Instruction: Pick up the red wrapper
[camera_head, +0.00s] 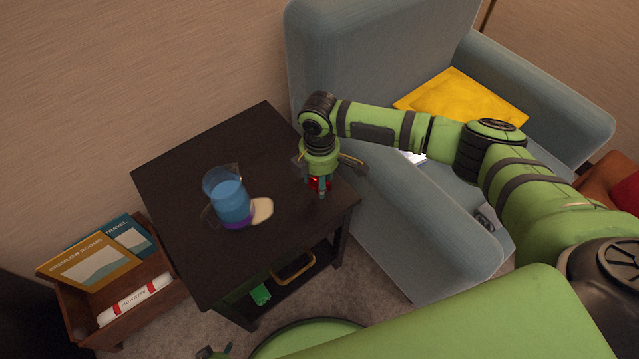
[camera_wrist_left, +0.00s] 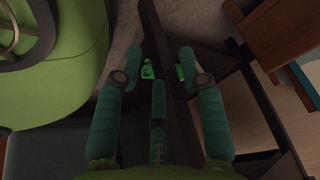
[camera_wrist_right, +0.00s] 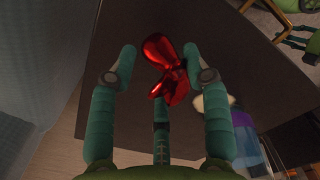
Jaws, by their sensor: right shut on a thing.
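The red wrapper (camera_head: 319,184) is a shiny, crumpled piece at the right part of the dark side table (camera_head: 180,165). In the right wrist view the red wrapper (camera_wrist_right: 168,68) lies between the fingers of my right gripper (camera_wrist_right: 160,65). My right gripper (camera_head: 319,188) points down at the table top and is shut on the wrapper; the fingers partly hide it in the head view. I cannot tell whether the wrapper touches the table. My left gripper (camera_wrist_left: 158,55) is open and empty, low by the table's front side.
A green object (camera_head: 261,294) is on the lower shelf. A wooden box (camera_head: 88,318) with booklets stands left. A grey-blue armchair (camera_head: 350,60) with a yellow cushion (camera_head: 460,98) stands right.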

